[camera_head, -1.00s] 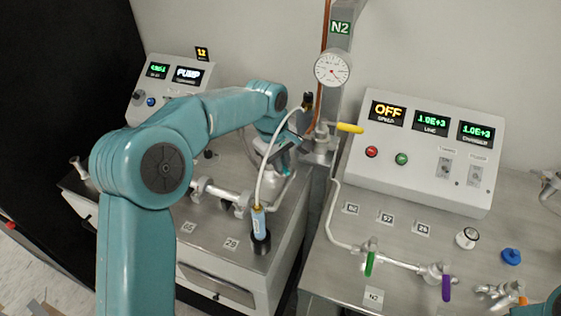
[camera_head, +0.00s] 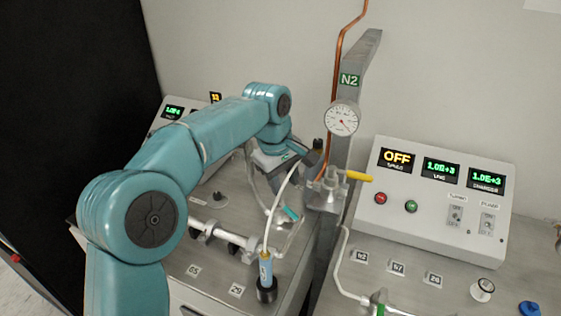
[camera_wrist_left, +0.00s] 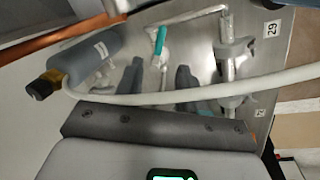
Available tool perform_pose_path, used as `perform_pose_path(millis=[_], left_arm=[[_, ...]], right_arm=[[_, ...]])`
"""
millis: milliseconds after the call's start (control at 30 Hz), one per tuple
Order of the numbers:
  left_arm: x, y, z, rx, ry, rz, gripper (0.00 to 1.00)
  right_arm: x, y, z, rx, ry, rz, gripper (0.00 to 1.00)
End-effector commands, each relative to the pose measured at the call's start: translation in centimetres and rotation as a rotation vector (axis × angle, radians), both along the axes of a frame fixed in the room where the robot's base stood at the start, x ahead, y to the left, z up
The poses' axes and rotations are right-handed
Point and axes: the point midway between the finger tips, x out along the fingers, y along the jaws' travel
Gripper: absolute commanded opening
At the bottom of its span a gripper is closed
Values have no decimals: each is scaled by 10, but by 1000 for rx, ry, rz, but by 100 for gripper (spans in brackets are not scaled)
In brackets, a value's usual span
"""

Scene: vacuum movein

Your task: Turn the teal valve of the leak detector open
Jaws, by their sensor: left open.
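The teal valve handle (camera_head: 290,213) sits on the metal pipework at the left bench, just below my left gripper (camera_head: 277,175) in the head view. In the left wrist view the teal handle (camera_wrist_left: 159,40) lies just beyond the fingertips, roughly in line with the gap between them. My left gripper (camera_wrist_left: 160,68) is open, its two dark fingers apart with nothing between them. Whether a finger touches the handle cannot be told. A pale hose (camera_wrist_left: 200,94) crosses in front of the fingers in that view. My right gripper is not in view.
A grey labelled cylinder (camera_wrist_left: 85,55) is left of the fingers in the wrist view. A blue-bodied probe (camera_head: 265,270) with a white hose stands on the bench. A yellow handle (camera_head: 358,176) and a gauge (camera_head: 342,120) are to the right, before a control panel (camera_head: 430,220).

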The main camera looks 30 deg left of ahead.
Motion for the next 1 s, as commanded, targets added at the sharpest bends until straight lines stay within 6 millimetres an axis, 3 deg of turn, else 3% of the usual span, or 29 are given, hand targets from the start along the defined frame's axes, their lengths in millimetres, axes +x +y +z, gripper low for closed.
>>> perform_pose_path(millis=[100, 300, 667, 733, 800, 1000], left_arm=[[-4, 2, 31, -1, -5, -1, 41], [-10, 4, 58, -1, -2, 0, 41], [-12, 5, 64, -1, 0, 0, 41], [-12, 5, 64, -1, 0, 0, 25], [-12, 5, 63, -7, 1, 3, 2], [-14, 9, 53, -69, 8, 39, 0]], right_arm=[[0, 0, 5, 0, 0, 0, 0], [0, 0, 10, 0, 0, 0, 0], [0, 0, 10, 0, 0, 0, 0], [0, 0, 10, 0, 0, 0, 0], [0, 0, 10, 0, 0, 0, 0], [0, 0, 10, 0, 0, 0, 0]])
